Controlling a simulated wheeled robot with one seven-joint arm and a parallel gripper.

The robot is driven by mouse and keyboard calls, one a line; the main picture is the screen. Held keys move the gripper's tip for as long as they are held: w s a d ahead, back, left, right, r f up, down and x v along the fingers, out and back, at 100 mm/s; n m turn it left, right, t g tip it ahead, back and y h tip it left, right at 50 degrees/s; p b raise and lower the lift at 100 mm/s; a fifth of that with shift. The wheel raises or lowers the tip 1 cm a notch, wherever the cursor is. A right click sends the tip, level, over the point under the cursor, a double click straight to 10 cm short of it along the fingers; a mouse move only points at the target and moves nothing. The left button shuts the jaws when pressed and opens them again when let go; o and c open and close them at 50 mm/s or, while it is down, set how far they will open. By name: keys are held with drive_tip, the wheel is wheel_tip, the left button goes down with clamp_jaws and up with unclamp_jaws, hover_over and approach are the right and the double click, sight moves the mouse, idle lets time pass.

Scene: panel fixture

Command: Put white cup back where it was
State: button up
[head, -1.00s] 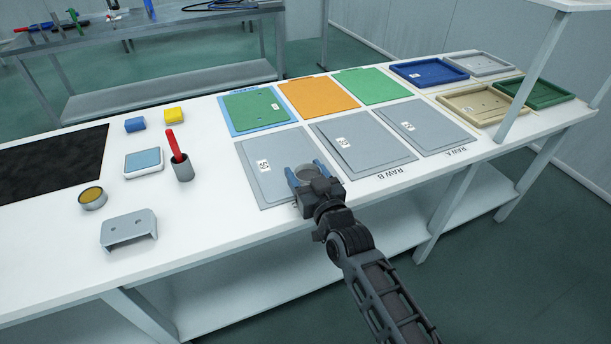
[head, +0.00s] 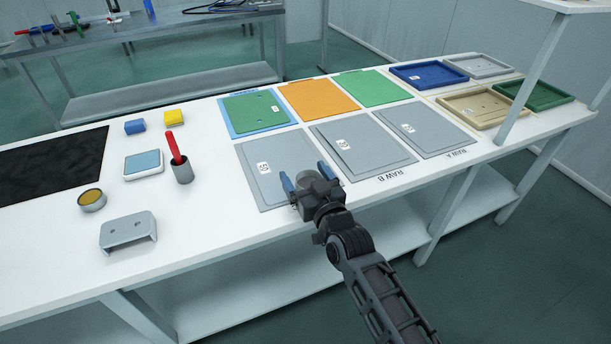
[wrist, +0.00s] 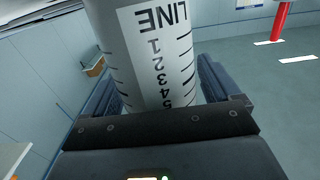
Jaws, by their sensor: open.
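The white cup (wrist: 158,50) fills the middle of the wrist view. It is pale, with the word LINE and a scale of numbers and marks that read upside down. My gripper (head: 307,177) is open, with one blue finger on each side of the cup; the fingers also show in the wrist view (wrist: 160,85). In the head view the cup (head: 309,181) looks grey and is partly hidden by my gripper. It is over the front-left grey panel, near the table's front edge. I cannot tell whether its base touches the panel.
Grey panels (head: 361,146) lie to the right, with green and orange panels (head: 318,98) behind. A dark holder with a red-handled tool (head: 182,172), a grey bracket (head: 128,232) and a small round tin (head: 92,200) stand on the left. White tabletop (head: 215,215) is clear between.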

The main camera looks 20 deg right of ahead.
drive_tip(key=s+p, duration=0.1)
drive_tip(key=s, duration=1.1)
drive_tip(key=shift+r, duration=0.15)
drive_tip(key=shift+s, duration=0.15)
drive_tip(key=s+g, duration=0.2)
drive_tip(key=s, duration=2.1)
drive_tip(key=s+r+g, duration=0.1)
drive_tip(key=s+r, duration=0.9)
drive_tip(key=s, duration=0.4)
drive_tip(key=shift+s+r, duration=0.25)
drive_tip(key=shift+s, duration=0.15)
drive_tip(key=shift+f, duration=0.1)
